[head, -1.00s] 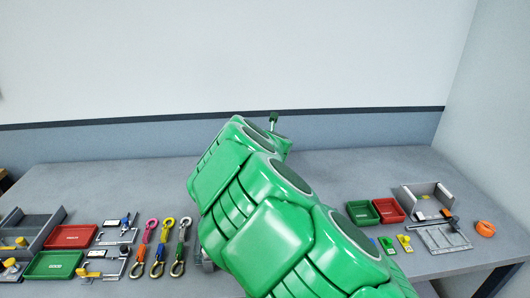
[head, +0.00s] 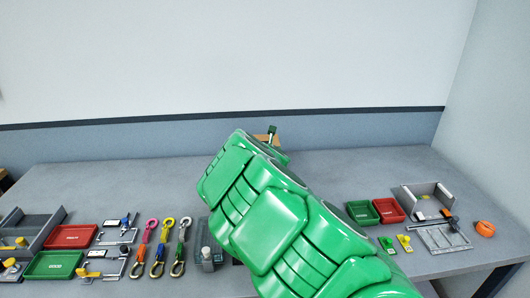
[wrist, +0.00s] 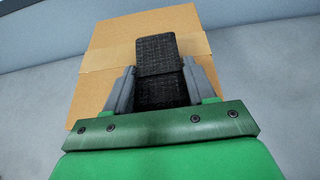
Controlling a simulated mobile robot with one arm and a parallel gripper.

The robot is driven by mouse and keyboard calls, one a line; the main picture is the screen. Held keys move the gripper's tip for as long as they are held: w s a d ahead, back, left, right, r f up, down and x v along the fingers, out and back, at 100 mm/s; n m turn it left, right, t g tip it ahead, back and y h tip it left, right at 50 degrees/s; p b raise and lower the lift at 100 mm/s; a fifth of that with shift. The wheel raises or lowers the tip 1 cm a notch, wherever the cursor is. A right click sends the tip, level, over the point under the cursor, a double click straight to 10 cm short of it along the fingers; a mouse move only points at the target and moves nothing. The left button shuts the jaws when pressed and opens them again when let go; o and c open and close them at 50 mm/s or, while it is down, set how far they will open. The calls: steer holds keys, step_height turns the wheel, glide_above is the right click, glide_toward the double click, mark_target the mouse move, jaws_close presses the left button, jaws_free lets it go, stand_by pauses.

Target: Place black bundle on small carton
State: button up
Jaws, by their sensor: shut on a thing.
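The black bundle (wrist: 156,50), a dark woven strap folded up, is between the two grey fingers of my gripper (wrist: 158,70) in the wrist view. My gripper is shut on it. The small carton (wrist: 100,48), plain brown cardboard with a seam across it, lies behind and under the bundle in the wrist view. The bundle overlaps the carton's middle; I cannot tell whether they touch. In the head view only a bit of the carton (head: 262,138) shows past my green arm, which hides the gripper's fingers.
On the grey bench, a red tray (head: 70,236), a green tray (head: 53,264) and several hooked straps (head: 162,245) lie at left. Another green tray (head: 361,212), another red tray (head: 389,210) and an orange roll (head: 484,229) lie at right. The bench's back strip looks clear.

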steer(key=shift+f, duration=0.1)
steer(key=o, duration=1.1)
steer(key=shift+c, duration=0.2)
steer(key=shift+s, duration=0.1)
steer(key=v, duration=1.2)
